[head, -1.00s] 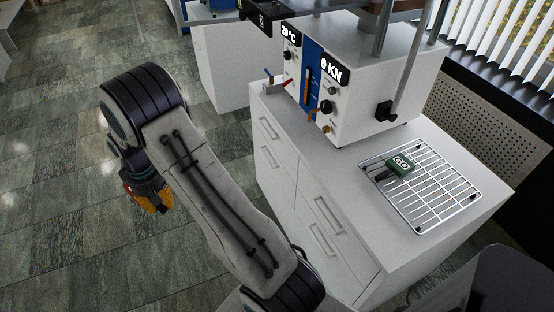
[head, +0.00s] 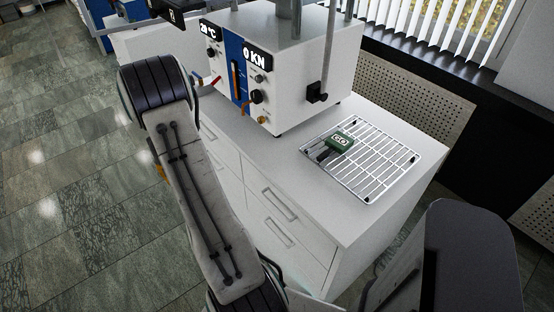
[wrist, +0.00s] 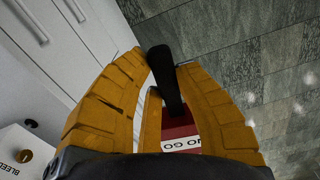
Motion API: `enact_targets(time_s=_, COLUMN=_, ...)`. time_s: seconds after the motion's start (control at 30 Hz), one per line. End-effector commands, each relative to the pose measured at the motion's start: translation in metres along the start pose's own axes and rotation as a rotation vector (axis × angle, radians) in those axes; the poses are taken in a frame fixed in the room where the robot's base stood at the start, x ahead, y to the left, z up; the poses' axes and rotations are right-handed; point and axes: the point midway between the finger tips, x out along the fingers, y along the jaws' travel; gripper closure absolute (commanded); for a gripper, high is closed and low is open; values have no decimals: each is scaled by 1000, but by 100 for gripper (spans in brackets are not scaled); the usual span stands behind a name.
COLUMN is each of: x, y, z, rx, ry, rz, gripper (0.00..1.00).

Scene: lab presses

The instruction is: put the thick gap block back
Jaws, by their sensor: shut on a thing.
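A red block (wrist: 180,130) with a black handle (wrist: 166,80) is between the yellow fingers of my gripper (wrist: 163,62) in the wrist view. Its white label shows upside down and reads "NO GO", partly cut off by my gripper. My gripper is shut on it, above the floor beside the white cabinet. In the head view only a sliver of yellow shows behind my arm, and the red block is hidden there. A green block (head: 341,141) marked "GO", with a dark handle, lies on the wire rack (head: 385,165).
The white press (head: 290,75) with displays "20 °C" and "0 KN" stands behind the rack on the white cabinet (head: 300,190). Much of the rack right of and in front of the green block is bare. A white face marked "BLEED" (wrist: 15,158) with a brass knob is at lower left in the wrist view.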

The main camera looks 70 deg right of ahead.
Motion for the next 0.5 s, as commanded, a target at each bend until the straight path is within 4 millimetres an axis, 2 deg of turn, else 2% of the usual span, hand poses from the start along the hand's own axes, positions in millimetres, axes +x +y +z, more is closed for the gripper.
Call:
enact_targets(time_s=0.03, x=4, y=25, z=-2, rx=55, ry=5, rz=0, gripper=100)
enact_targets(time_s=0.27, x=5, y=124, z=5, rx=276, ry=7, rz=2, gripper=100)
enact_targets(time_s=0.5, x=4, y=223, z=36, rx=508, ry=7, rz=4, gripper=100)
